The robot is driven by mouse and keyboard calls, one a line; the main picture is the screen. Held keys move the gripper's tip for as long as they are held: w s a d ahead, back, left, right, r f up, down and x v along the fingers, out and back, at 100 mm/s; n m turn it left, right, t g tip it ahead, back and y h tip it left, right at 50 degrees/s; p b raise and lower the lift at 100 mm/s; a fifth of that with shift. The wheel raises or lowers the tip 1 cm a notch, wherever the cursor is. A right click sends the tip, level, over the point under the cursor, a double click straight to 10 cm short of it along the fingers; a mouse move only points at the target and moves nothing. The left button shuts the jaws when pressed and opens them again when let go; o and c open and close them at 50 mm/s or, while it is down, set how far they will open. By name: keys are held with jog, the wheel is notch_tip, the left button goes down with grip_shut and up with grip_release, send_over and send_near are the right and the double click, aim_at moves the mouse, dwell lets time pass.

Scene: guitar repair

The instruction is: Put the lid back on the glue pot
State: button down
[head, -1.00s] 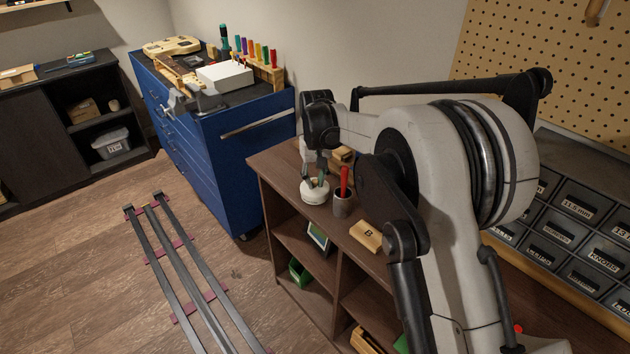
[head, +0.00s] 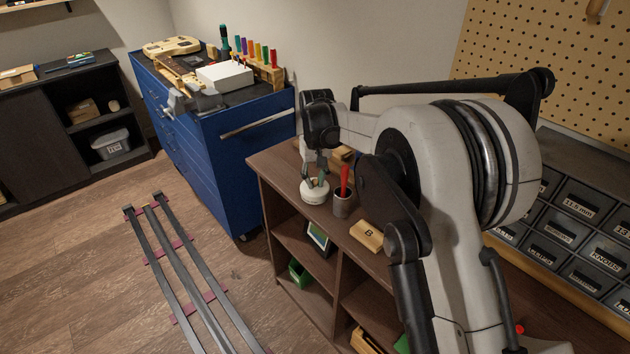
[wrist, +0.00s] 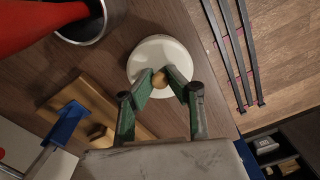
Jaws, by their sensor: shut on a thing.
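My gripper (head: 317,180) is low over the white glue pot (head: 314,193) at the far end of the brown shelf top. In the wrist view its green fingertips (wrist: 160,80) are shut on the small wooden knob of the round white lid (wrist: 152,53). From above, the lid covers most or all of the pot. The fingers partly hide the lid's near edge. I cannot tell whether the lid rests on the pot's rim or hangs just above it.
A grey cup (head: 342,206) holding a red-handled tool (head: 344,178) stands close beside the pot. A wooden block marked B (head: 367,236) lies nearer on the shelf top (head: 283,167).

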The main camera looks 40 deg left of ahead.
jog(key=c, duration=1.2)
grip_release()
jog(key=shift+o, duration=0.2)
jog(key=shift+r+p, duration=1.15)
jog(key=shift+r, duration=2.35)
jog(key=shift+c, duration=0.4)
grip_shut()
